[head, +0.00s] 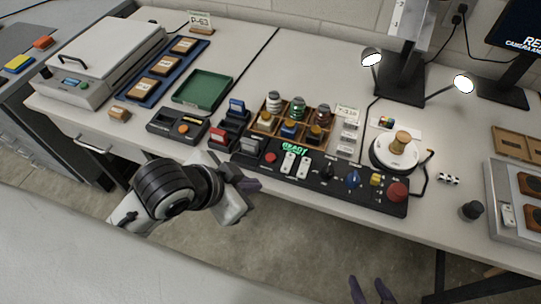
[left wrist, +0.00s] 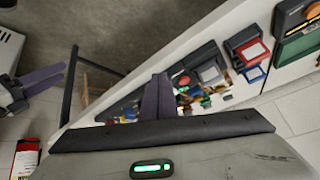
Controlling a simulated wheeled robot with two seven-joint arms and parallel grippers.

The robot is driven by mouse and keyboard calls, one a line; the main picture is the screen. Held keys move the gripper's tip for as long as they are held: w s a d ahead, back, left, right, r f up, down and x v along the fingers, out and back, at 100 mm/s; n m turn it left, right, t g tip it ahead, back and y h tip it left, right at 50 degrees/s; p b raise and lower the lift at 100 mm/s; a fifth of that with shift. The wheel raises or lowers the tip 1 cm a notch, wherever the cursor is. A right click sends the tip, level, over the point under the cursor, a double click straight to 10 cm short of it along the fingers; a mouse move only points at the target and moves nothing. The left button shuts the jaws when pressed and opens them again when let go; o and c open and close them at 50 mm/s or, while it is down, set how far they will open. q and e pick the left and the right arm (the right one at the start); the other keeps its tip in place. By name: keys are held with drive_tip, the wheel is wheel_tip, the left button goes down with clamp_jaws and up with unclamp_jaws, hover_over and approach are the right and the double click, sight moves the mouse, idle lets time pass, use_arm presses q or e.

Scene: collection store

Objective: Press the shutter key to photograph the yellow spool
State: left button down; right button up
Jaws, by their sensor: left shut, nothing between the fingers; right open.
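A tan, spool-shaped object (head: 401,139) stands upright on a round white turntable (head: 381,157) under two lamps. In front of it is a long black control panel (head: 318,183) with a lit green READY display (head: 295,149). The panel carries a red button (head: 271,157), white keys (head: 289,163), a black knob, a blue knob (head: 353,179), a yellow control (head: 376,179) and a large red button (head: 397,191). I cannot tell which is the shutter key. My left gripper (head: 248,184) is shut and empty, in front of the panel's left end. My right gripper (head: 371,290) is open at the bottom edge.
A wooden rack (head: 263,130) of jars stands behind the panel. A black device (head: 179,126), green tray (head: 203,102) and blue tray (head: 151,96) lie left. A black knob-shaped object (head: 472,210) and striped cylinder (head: 448,180) lie right. The floor before the bench is open.

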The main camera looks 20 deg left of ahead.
use_arm(q)
drive_tip(key=w+r+m+t+h, duration=0.1)
drive_tip(key=w+r+m, duration=0.6)
drive_tip(key=w, duration=0.3)
drive_tip(key=shift+r, duration=0.75)
drive_tip(key=shift+w, duration=0.1)
drive_tip(key=shift+f, duration=0.15)
